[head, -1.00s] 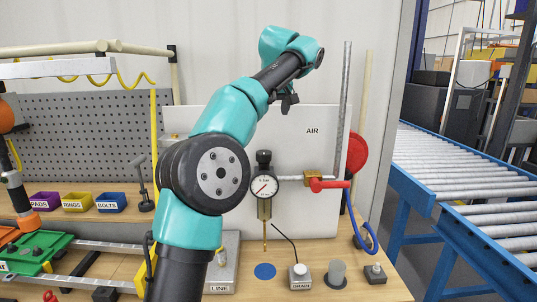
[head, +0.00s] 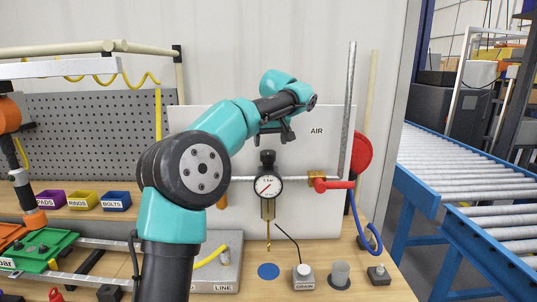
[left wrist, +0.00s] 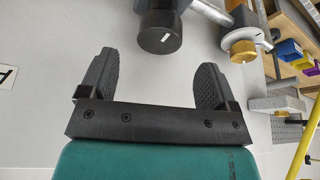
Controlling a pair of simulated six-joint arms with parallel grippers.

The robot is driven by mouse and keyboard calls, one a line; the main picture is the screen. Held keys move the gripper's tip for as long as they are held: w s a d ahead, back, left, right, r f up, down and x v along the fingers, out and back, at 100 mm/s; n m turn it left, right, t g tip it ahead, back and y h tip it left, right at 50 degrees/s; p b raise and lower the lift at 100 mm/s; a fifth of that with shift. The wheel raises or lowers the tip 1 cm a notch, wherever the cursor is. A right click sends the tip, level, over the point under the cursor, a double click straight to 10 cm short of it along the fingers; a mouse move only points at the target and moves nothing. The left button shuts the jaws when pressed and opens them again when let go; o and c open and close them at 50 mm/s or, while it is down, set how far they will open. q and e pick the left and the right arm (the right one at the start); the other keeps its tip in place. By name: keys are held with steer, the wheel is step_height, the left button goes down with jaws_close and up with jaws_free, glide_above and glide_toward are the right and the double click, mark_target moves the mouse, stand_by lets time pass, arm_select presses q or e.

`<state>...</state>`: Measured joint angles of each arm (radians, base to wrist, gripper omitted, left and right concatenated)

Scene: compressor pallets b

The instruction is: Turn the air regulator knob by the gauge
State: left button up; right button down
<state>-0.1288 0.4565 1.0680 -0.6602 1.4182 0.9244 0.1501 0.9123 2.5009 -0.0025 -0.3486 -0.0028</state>
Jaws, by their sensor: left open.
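The air regulator has a black knob (head: 267,157) on top, just above the round white gauge (head: 268,186) on the white AIR panel (head: 310,215). In the left wrist view the knob (left wrist: 160,35) is a dark cylinder with a white mark on its end. It lies ahead of my left gripper (left wrist: 152,82), roughly between the lines of the two fingers and apart from them. In the head view my left gripper (head: 277,131) is above the knob, open and empty, its fingers partly hidden by the wrist. My right gripper is not in view.
A red valve handle (head: 334,185) and a red disc (head: 357,155) sit right of the gauge. A vertical grey pipe (head: 347,110) rises beside them. The DRAIN button box (head: 303,278) stands on the bench below. A blue roller conveyor (head: 455,175) is at the right.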

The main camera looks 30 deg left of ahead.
mark_target(266, 152)
arm_select(q)
steer(key=x, duration=0.6)
steer(key=shift+w+f, duration=0.1)
steer(key=c, duration=0.9)
steer(key=m+h, duration=0.1)
steer(key=m, duration=0.2)
steer(key=m+t+h, duration=0.1)
steer(key=m, duration=0.3)
steer(key=shift+a+t, duration=0.25)
steer(key=shift+t, duration=0.05)
steer(key=m+h, duration=0.1)
steer(key=m, duration=0.2)
steer(key=m+h, duration=0.2)
steer(key=m, duration=0.1)
steer(key=shift+a+m, duration=0.1)
steer(key=shift+m, duration=0.3)
